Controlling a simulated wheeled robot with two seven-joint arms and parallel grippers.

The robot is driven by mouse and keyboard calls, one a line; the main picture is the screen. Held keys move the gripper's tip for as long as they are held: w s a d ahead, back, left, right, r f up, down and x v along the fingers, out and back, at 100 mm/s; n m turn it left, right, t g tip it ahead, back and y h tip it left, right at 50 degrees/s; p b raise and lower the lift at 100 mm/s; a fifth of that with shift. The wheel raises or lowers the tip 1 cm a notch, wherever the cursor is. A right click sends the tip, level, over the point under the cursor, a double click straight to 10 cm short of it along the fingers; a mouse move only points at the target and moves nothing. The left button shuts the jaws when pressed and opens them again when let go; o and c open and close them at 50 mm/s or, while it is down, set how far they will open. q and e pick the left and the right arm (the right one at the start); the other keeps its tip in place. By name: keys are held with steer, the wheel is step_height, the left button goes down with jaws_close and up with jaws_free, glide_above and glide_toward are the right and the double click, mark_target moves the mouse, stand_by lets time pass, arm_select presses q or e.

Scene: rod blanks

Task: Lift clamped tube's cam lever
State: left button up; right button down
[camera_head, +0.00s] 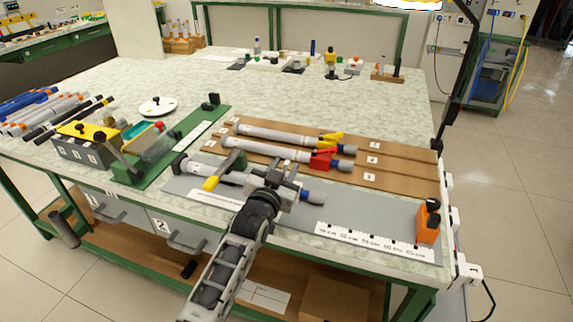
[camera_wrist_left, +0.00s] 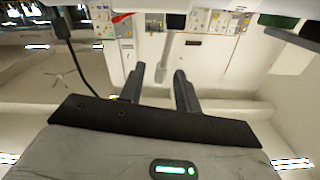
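A grey tube (camera_head: 313,197) with a blue right end lies along the grey mat at the bench's front. Its left end sits in a dark holder, and my left gripper covers its middle. My left gripper (camera_head: 283,172) is over the tube, apart from the yellow lever tip. In the left wrist view its two dark fingers (camera_wrist_left: 158,85) stand apart with nothing clearly between them. Whether they touch the tube is hidden. My right gripper is out of view.
A brown board (camera_head: 405,172) behind holds two more grey tubes, one with a yellow lever (camera_head: 331,139), one with a red lever (camera_head: 322,159). An orange block (camera_head: 428,223) stands at the mat's right end. A green base (camera_head: 203,128) with a bin lies left.

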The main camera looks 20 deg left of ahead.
arm_select(q)
steer(key=shift+w, duration=0.95)
jaws_close()
steer(key=shift+a+r+n+p, duration=0.15)
steer(key=shift+a+n+p, duration=0.3)
steer(key=shift+n, duration=0.25)
steer(key=shift+a+n, duration=0.2)
steer(key=shift+n, duration=0.3)
jaws_free()
steer(key=shift+s, duration=0.1)
